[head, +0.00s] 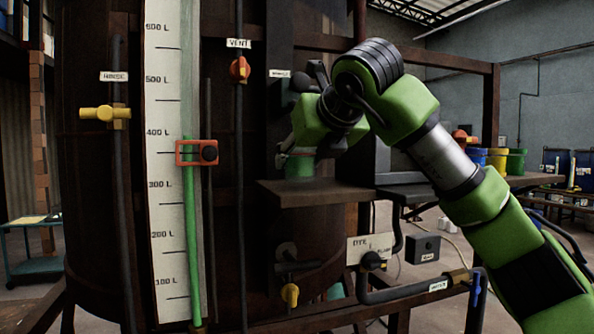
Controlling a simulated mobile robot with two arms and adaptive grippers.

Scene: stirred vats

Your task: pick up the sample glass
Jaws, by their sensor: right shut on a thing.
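The sample glass (299,168) appears as a small green-tinted cylinder on the dark shelf (318,194) in front of the vat. My right gripper (301,153) comes in from the right, with its dark fingers shut around the upper part of the glass. The gripper hides the glass's top and rim. I cannot tell whether the glass's base touches the shelf. My left gripper is not in view.
A level gauge (188,250) with green liquid and a red slider (197,153) stands left of the shelf. A yellow valve (105,113) and a red vent valve (240,69) stick out from pipes. A control box (423,248) is below right.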

